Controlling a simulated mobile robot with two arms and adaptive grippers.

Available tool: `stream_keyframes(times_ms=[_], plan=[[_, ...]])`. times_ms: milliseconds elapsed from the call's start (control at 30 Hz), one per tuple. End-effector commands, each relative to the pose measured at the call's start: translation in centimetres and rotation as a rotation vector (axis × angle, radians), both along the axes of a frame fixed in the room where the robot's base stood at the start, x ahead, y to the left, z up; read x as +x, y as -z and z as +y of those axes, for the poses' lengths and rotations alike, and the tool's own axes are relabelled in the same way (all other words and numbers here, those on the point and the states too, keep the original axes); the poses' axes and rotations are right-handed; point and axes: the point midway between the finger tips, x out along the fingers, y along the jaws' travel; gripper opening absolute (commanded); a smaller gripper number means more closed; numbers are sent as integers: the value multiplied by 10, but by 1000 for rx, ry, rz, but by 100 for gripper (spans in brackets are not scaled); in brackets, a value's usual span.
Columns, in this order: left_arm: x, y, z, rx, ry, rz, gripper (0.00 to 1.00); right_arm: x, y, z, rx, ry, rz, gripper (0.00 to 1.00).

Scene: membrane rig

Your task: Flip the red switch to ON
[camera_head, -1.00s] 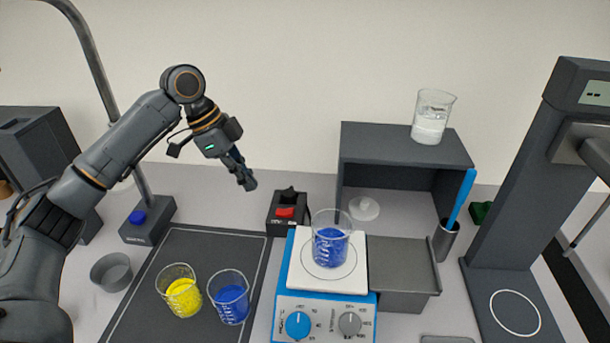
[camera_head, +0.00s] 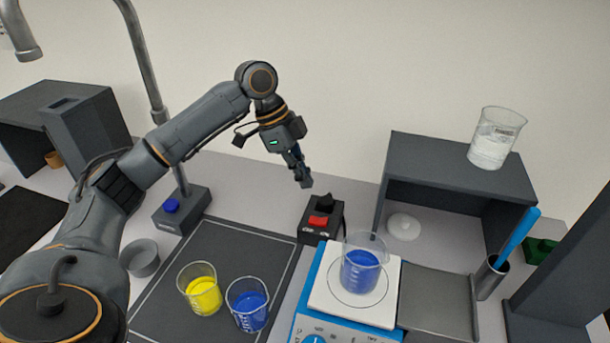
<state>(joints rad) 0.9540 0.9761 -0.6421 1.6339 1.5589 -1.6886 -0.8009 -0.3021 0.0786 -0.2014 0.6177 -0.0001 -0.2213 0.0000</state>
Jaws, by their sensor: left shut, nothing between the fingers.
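The red switch (camera_head: 319,220) sits on a small black box (camera_head: 336,232) behind the hot plate; its lettering is too small to read. My left gripper (camera_head: 306,182) is shut and empty. It points down, just above and to the left of the switch box in the picture, and looks apart from it. My right gripper is not in view.
A blue and white hot plate (camera_head: 318,285) bears a beaker of blue contents (camera_head: 361,268). Beakers of yellow (camera_head: 203,294) and blue (camera_head: 250,311) stand on a dark mat (camera_head: 222,240). A grey shelf (camera_head: 440,160) stands right, with a white-filled beaker (camera_head: 494,140) on top.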

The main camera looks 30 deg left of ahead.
Motion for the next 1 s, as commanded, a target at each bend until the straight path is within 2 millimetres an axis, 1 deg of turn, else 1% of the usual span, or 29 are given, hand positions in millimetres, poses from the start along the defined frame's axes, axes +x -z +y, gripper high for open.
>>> stream_keyframes(times_ms=[100,300,500,700,1000], plan=[[2,23,-11,0,2,6,0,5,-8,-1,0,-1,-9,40],[6,61,-28,-1,3,3,0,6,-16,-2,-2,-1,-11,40],[9,88,-39,0,1,2,0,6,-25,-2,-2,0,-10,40],[11,99,-42,0,1,0,0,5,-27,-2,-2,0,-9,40],[11,100,-43,1,1,-1,0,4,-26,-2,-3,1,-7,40]])
